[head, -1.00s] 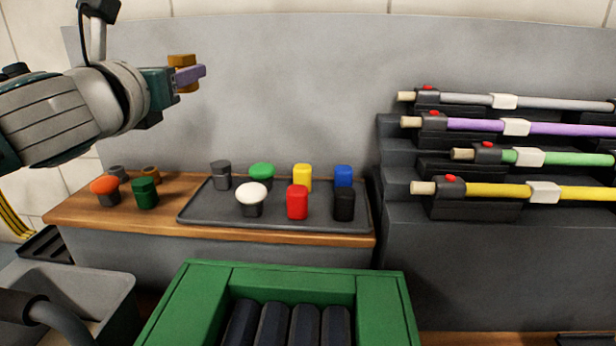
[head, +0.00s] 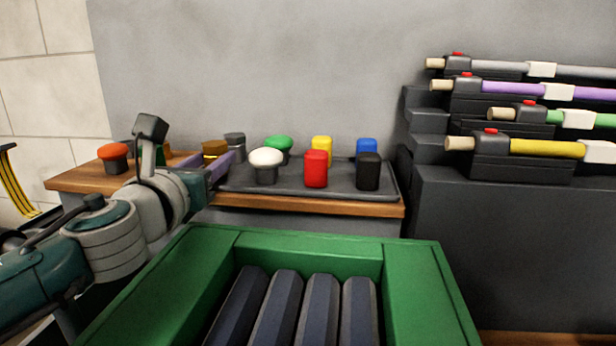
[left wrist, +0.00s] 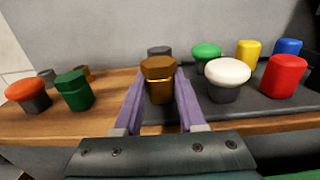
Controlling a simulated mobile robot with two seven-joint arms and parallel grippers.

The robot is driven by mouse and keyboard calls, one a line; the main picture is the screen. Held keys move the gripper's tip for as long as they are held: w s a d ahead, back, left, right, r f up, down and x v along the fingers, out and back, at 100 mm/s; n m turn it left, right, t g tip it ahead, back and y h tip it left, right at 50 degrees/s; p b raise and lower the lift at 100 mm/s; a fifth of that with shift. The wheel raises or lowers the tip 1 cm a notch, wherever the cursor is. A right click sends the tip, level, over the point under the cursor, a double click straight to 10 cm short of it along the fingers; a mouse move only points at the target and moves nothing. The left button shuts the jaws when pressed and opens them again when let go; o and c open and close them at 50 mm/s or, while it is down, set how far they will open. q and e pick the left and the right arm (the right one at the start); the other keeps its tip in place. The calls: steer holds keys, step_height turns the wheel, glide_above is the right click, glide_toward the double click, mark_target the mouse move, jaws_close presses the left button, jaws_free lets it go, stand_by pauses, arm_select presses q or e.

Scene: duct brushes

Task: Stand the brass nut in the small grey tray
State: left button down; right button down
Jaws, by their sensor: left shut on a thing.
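My left gripper (head: 208,166) is shut on the brass nut (head: 215,148), which is upright between the purple fingers. In the left wrist view the brass nut (left wrist: 158,80) sits between the fingertips, with a dark grey piece (left wrist: 160,51) behind it. The grey tray (head: 335,195) lies on the wooden shelf and holds several coloured pieces. The nut is at the tray's left end; I cannot tell whether it touches anything below. The tray's left edge is partly hidden by the gripper. My right gripper is not in view.
On the tray, a white-topped piece (head: 266,160) and a red one (head: 316,169) stand right of the nut. An orange-topped piece (head: 112,152) and a green one (left wrist: 74,90) stand on the wood at left. A green box (head: 420,290) with dark bars is in front.

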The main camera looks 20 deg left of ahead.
arm_select(q)
steer(key=shift+f, duration=0.2)
steer(key=shift+f, duration=0.1)
steer(key=shift+f, duration=0.15)
steer(key=shift+c, duration=2.4)
jaws_free()
steer(key=shift+r, duration=0.2)
steer(key=shift+s, duration=0.15)
steer(key=p+v, duration=0.1)
steer(key=v, duration=0.9)
steer(key=shift+s+d, duration=0.25)
steer(key=shift+s, duration=0.55)
